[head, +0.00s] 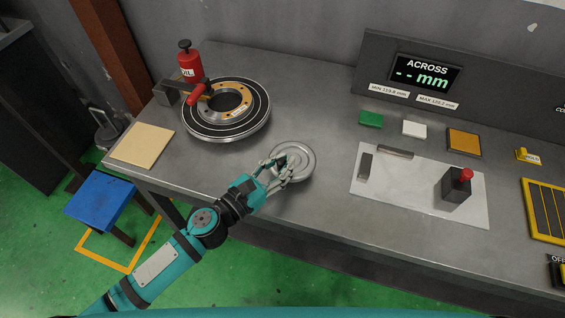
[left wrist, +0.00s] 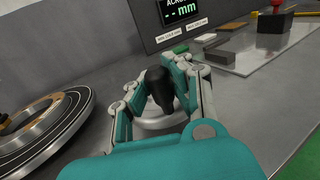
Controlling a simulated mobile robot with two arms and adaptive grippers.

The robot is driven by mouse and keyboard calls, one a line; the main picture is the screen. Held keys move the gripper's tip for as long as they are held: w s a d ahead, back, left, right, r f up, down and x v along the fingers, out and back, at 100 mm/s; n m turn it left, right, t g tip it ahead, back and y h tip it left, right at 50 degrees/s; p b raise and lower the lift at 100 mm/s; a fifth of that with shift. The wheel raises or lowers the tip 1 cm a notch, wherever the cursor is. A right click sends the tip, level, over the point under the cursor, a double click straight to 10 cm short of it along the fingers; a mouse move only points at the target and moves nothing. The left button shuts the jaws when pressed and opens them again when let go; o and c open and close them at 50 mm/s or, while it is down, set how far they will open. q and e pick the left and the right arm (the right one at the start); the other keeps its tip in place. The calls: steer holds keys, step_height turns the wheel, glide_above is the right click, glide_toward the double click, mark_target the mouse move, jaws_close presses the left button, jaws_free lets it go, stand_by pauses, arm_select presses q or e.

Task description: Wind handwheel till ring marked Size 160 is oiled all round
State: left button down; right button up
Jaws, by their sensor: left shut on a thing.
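The handwheel (head: 304,154) is a pale metal disc on the bench, right of the turntable. My left gripper (head: 287,165) is at its near left side, shut on the black handwheel knob (left wrist: 160,90), which shows between the fingers in the left wrist view. A copper-coloured ring (head: 236,99) lies at the centre of the black and silver turntable (head: 222,132). The ring's size marking is too small to read, and I cannot tell how much is oiled. My right gripper is not in view.
A display (head: 425,73) reads "ACROSS -- mm" above MIN and MAX labels. A white plate (head: 415,202) with a red-topped block (head: 457,184) lies to the right. A beige pad (head: 142,145) lies at the bench's left. A blue stool (head: 97,197) stands on the floor.

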arm_select(q)
steer(key=shift+w+a+f+m+g+h, duration=0.1)
steer(key=shift+w+a+m+g+h, duration=0.1)
steer(key=shift+m+g+h, duration=0.15)
steer(key=shift+w+a+m+g+h+b, duration=0.15)
steer(key=shift+a+m+g+h+b, duration=0.1)
steer(key=shift+m+g+h+b, duration=0.3)
steer(key=shift+w+a+f+m+g+h+b, duration=0.15)
steer(key=shift+m+g+h+b, duration=0.15)
steer(key=shift+g, duration=0.25)
steer(key=shift+w+a+m+g+h+b, duration=0.1)
steer(key=shift+m+g+h+b, duration=0.1)
steer(key=shift+m+g+h, duration=0.25)
steer(key=w+m+g+b, duration=0.1)
steer(key=m+g+b, duration=0.1)
steer(key=g+b, duration=0.1)
steer(key=w+m+g+h+b, duration=0.1)
steer(key=m+g+b, duration=0.1)
steer(key=g, duration=0.2)
steer(key=a+m+g+h+b, duration=0.1)
steer(key=m+g+b, duration=0.2)
steer(key=shift+w+g+b, duration=0.35)
steer(key=shift+w+g, duration=0.05)
steer(key=shift+w+r+m+g+y+b, duration=0.1)
steer(key=shift+w+m+g+y+b, duration=0.15)
steer(key=shift+m+g+b, duration=0.65)
steer(key=shift+w+r+m+g+y+b, duration=0.15)
steer(key=shift+m+g+b, duration=0.4)
steer(key=shift+g, duration=0.65)
steer(key=shift+w, duration=0.1)
